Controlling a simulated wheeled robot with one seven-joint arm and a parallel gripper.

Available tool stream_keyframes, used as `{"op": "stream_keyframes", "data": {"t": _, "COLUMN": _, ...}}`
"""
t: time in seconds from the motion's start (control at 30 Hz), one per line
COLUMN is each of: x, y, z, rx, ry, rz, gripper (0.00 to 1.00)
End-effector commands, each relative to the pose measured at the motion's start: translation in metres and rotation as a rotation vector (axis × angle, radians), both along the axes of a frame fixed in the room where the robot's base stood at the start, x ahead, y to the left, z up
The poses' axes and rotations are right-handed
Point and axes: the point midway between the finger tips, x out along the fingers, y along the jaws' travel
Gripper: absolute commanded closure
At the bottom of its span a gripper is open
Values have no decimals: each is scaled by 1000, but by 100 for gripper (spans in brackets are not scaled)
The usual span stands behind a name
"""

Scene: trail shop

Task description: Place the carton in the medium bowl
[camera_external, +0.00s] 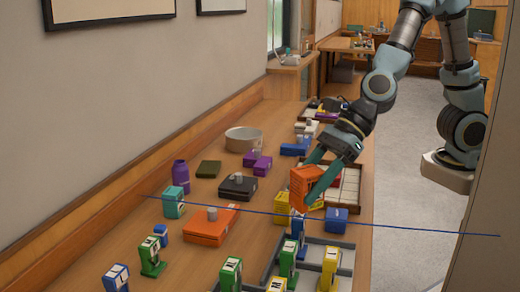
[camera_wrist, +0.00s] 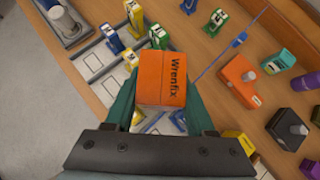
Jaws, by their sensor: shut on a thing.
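An orange carton (camera_external: 306,188) is between the teal fingers of my gripper (camera_external: 313,182), held above the table. In the wrist view the carton (camera_wrist: 162,78), marked "Wrenfix", is clasped by my gripper (camera_wrist: 160,92) with one finger on each side. A round beige bowl (camera_external: 243,139) stands farther back on the table near the wall, to the left of my gripper. It looks upright, and its inside is mostly hidden by the rim. It is the only clear bowl in the external view, so I cannot compare sizes.
A black box (camera_external: 238,186), purple blocks (camera_external: 257,162) and an orange box (camera_external: 205,226) lie between the gripper and the wall. A thin blue line (camera_external: 350,221) crosses the table. Bare wood shows around the bowl.

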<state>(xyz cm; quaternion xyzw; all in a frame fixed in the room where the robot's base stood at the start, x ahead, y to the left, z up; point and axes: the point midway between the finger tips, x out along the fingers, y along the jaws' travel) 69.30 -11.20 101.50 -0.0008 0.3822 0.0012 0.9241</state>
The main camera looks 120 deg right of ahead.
Motion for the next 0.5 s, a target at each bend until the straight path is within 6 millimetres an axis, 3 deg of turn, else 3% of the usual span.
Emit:
{"op": "stream_keyframes", "data": {"t": 0.27, "x": 9, "y": -62, "z": 14, "rx": 2, "ry": -1, "rz": -216, "gripper": 100}}
{"op": "stream_keyframes", "data": {"t": 0.5, "x": 35, "y": -174, "z": 19, "rx": 2, "ry": 0, "rz": -467, "gripper": 100}}
